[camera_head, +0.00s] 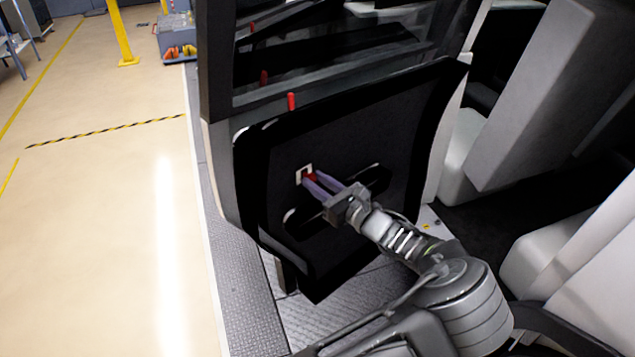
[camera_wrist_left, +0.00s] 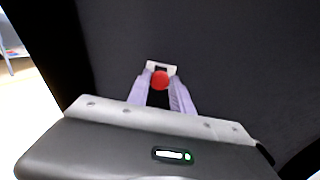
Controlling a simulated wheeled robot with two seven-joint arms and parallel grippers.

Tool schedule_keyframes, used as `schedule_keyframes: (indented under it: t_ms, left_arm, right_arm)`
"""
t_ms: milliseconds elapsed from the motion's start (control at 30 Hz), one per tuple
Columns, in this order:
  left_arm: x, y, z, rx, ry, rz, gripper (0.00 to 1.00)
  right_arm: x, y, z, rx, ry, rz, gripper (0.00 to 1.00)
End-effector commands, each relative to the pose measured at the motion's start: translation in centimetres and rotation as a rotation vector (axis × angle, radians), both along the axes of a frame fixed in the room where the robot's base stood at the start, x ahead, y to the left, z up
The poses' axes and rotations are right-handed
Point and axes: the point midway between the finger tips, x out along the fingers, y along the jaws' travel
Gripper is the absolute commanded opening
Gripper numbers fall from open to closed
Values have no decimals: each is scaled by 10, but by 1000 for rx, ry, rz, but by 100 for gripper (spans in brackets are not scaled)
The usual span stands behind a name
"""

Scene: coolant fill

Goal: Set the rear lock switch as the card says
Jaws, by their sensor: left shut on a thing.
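The lock switch is a small red knob (camera_head: 311,177) on a pale plate (camera_head: 299,178) set in the black inner door panel (camera_head: 280,150). In the left wrist view the red knob (camera_wrist_left: 160,80) sits between the fingertips, in front of the pale plate (camera_wrist_left: 161,65). My left gripper (camera_head: 313,181) is shut on the red knob, one finger on either side of it; it also shows in the left wrist view (camera_wrist_left: 160,84). The fingers hide part of the plate. The card is not visible in either view. My right gripper is not in view.
A red pin (camera_head: 291,101) stands on the door's top edge below the window. A door handle recess (camera_head: 377,180) lies beside my gripper. Pale seats (camera_head: 545,100) fill the right side. Open floor (camera_head: 100,220) lies to the left, with a yellow post (camera_head: 121,35) beyond.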

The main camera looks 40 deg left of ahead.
Motion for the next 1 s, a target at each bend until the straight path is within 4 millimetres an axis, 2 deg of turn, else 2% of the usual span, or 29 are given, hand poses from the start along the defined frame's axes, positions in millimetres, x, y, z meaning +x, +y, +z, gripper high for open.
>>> schedule_keyframes:
  t_ms: [467, 733, 1000]
  left_arm:
    - [0, 0, 2, 0, 0, 0, 0]
    - [0, 0, 40, 0, -1, -1, 0]
    - [1, 0, 43, 5, -3, 0, 0]
  right_arm:
    - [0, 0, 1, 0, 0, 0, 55]
    - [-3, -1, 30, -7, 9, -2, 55]
    - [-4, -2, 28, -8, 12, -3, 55]
